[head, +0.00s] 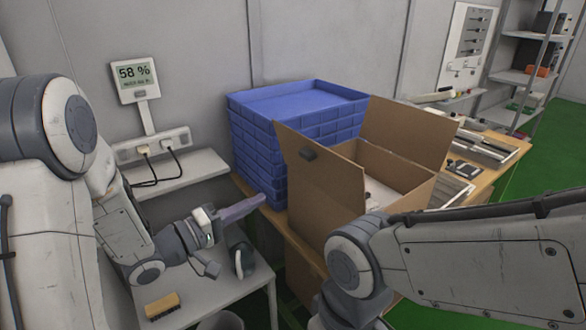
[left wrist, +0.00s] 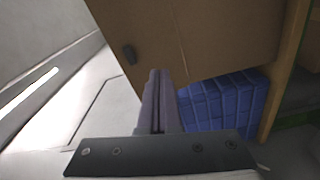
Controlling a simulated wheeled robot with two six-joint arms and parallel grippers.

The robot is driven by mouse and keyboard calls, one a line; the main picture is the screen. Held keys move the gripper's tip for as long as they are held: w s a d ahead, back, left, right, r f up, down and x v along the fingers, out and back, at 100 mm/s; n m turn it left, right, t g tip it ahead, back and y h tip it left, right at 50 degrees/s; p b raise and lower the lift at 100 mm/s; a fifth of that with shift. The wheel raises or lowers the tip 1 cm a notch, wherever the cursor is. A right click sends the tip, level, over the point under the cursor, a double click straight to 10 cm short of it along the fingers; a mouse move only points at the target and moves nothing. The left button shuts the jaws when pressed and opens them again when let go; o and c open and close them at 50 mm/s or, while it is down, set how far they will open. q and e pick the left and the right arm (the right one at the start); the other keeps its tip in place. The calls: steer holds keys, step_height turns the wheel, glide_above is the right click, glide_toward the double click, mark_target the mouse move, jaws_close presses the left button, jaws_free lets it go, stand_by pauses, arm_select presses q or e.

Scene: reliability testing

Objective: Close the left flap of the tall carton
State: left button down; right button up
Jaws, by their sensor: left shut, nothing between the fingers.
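The tall brown carton (head: 390,205) stands on a wooden bench with its top open. Its left flap (head: 325,185) stands up and leans outward, with a small dark tab on its face. Another flap (head: 408,130) stands up at the back. The left flap also seems to fill the top of the left wrist view (left wrist: 200,40), dark tab included. My left gripper (head: 258,199) is shut and empty, left of the carton, and looks apart from the flap. Its closed fingers show in the left wrist view (left wrist: 160,75). My right arm covers the carton's lower front; its gripper is out of view.
A stack of blue crates (head: 300,105) stands behind and left of the carton; it also shows in the left wrist view (left wrist: 228,100). A grey side table (head: 215,290) holds a yellow brush (head: 162,305). A wall shelf (head: 180,172) is above my left forearm.

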arm_select(q)
steer(key=s+a+r+n+h, duration=0.2)
steer(key=h+p, duration=0.1)
steer(key=p, duration=0.2)
glide_toward(304, 156)
steer(key=shift+t, duration=0.3)
steer(key=x, duration=0.5)
steer(key=shift+w+d, duration=0.15)
steer(key=shift+d, duration=0.25)
steer(key=shift+w+d, duration=0.4)
steer(key=shift+d, duration=0.05)
